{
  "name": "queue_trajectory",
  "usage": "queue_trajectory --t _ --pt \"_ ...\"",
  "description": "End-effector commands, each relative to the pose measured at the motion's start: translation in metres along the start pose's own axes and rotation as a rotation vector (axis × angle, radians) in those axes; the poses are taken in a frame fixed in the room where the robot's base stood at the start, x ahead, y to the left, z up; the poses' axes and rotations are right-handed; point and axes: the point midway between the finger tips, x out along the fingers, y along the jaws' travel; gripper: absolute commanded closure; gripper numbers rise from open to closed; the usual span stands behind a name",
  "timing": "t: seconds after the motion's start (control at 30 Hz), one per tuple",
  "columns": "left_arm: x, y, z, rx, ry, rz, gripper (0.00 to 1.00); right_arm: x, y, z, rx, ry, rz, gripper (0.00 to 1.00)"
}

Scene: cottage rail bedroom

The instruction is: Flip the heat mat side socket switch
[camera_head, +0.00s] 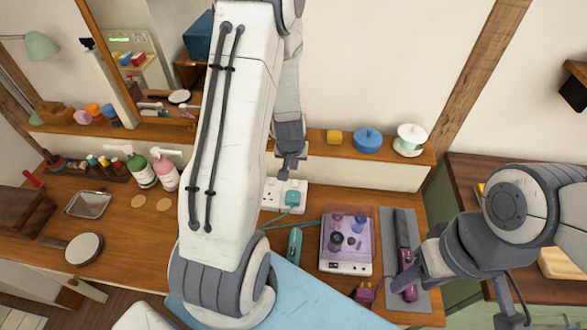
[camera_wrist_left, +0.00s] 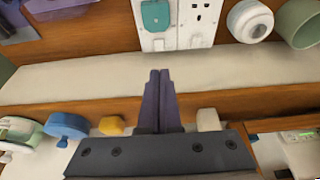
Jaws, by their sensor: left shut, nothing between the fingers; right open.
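In the left wrist view, which is turned round, the socket (camera_wrist_left: 178,42) and teal plug (camera_wrist_left: 156,15) lie beyond my fingers. The switches are too small to read. My left gripper (camera_head: 291,172) is shut and empty, just above the socket; its fingers (camera_wrist_left: 160,90) appear apart from it. A grey heat mat (camera_head: 422,285) carries a dark purple styling tool (camera_head: 402,228). My right gripper (camera_head: 401,285) is open by the mat's front.
A purple-lidded box (camera_head: 346,248) and a teal tool (camera_head: 295,243) stand left of the mat. A magenta plug (camera_head: 365,293) lies in front. A shelf above holds a blue pot (camera_head: 367,140) and a white-green spool (camera_head: 410,139). Pump bottles (camera_head: 165,174) stand left.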

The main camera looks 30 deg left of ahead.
Motion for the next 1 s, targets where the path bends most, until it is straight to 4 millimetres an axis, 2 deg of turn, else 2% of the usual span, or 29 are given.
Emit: queue_trajectory --t 0.03,0.17,0.47,0.7,1.0 --pt "-0.006 0.0 -0.001 0.0 0.001 0.0 1.0 -0.003 0.0 0.0 0.0 0.0 0.0 0.5" --pt "-0.011 0.0 -0.001 0.0 0.001 0.0 1.0 -0.004 0.0 0.0 0.0 0.0 0.0 0.5" --pt "-0.011 0.001 -0.001 0.0 0.001 0.0 1.0 -0.004 0.0 0.0 0.0 0.0 0.0 0.5" --pt "-0.011 0.001 -0.014 0.001 -0.005 0.0 1.0 -0.011 -0.001 -0.001 0.001 0.0 0.0 0.5" --pt "-0.009 0.001 -0.014 0.002 -0.005 0.0 1.0 -0.01 -0.001 -0.001 0.001 0.0 0.0 0.5"
